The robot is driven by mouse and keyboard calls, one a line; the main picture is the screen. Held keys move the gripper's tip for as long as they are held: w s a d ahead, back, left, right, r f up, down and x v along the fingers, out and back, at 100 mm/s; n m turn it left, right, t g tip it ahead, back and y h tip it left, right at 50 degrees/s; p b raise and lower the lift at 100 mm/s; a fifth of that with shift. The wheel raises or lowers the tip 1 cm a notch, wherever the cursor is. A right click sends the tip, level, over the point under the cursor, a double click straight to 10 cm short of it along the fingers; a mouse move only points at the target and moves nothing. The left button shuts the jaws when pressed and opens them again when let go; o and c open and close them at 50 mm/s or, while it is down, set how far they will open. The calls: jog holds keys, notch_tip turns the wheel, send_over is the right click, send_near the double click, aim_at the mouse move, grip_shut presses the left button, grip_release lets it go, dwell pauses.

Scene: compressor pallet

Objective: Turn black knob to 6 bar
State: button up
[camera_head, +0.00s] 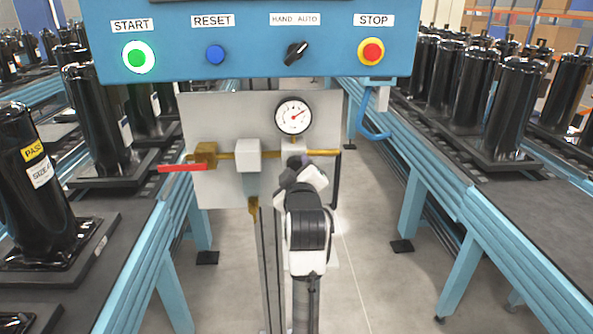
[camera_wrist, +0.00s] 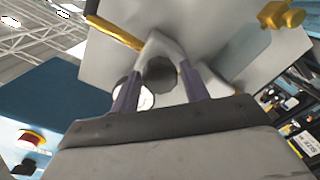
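The black knob (camera_wrist: 161,73) shows in the wrist view under a pale regulator body. My gripper (camera_wrist: 160,82) has its two purple fingers on either side of the knob, with gaps showing, so it looks open around it. In the wrist view the gauge (camera_wrist: 139,95) is partly hidden behind the left finger.
A grey panel (camera_head: 225,115) carries brass piping, a filter (camera_head: 248,155) and a red-handled valve (camera_head: 182,168) left of my gripper. A blue control box (camera_head: 250,65) with buttons overhangs above. Conveyors (camera_head: 440,160) with black compressors run along both sides.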

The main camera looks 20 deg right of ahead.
jog(key=shift+o, duration=1.2)
jog(key=shift+s, duration=0.1)
jog(key=b+v, duration=1)
jog(key=v, duration=0.3)
jog(key=shift+s, duration=0.25)
jog(key=shift+a, duration=0.1)
jog(key=shift+a, duration=0.1)
